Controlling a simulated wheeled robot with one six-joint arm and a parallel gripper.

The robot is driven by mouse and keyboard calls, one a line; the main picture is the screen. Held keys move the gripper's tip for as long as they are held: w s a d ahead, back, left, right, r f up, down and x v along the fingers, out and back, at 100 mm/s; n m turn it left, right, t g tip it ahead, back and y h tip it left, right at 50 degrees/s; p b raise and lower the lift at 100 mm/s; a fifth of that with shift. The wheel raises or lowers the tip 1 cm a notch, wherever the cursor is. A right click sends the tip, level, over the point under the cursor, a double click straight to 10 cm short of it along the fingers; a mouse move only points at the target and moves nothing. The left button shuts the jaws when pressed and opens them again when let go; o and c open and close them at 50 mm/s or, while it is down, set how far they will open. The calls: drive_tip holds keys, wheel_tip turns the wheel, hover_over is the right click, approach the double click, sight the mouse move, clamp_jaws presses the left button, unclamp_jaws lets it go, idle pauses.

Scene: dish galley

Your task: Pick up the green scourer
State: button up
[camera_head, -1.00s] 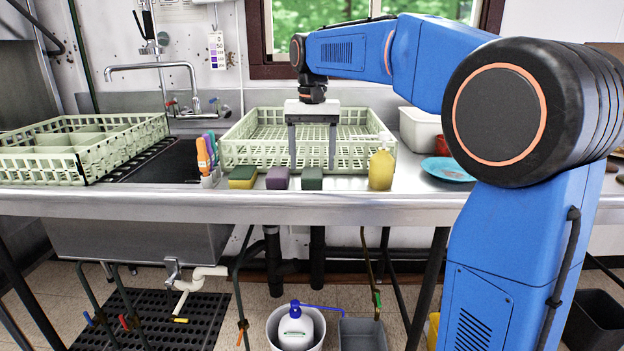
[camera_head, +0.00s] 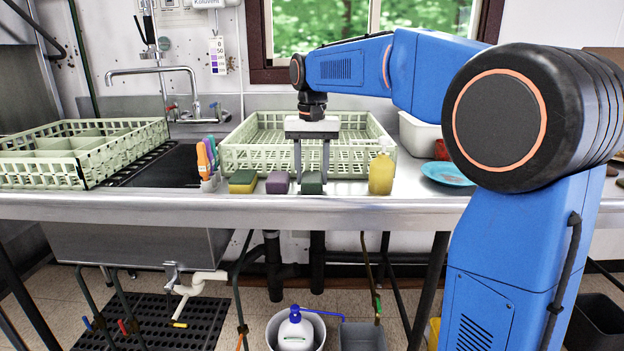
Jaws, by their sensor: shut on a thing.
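The dark green scourer (camera_head: 311,184) lies on the steel counter near its front edge, the rightmost of three small pads in a row. My gripper (camera_head: 312,180) points straight down over it, with one finger at its left side and one at its right. It is shut on the scourer. The scourer appears to rest on the counter; any gap beneath it cannot be made out.
A purple pad (camera_head: 278,183) lies close to the left, beside a yellow and green sponge (camera_head: 243,182). A yellow bottle (camera_head: 381,172) stands close to the right. A pale green rack (camera_head: 350,160) stands behind. A blue plate (camera_head: 446,172) lies farther right.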

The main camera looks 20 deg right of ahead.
sight(312, 176)
wheel_tip(312, 176, up, 18)
idle(0.5)
drive_tip(key=shift+o, duration=0.4)
idle(0.7)
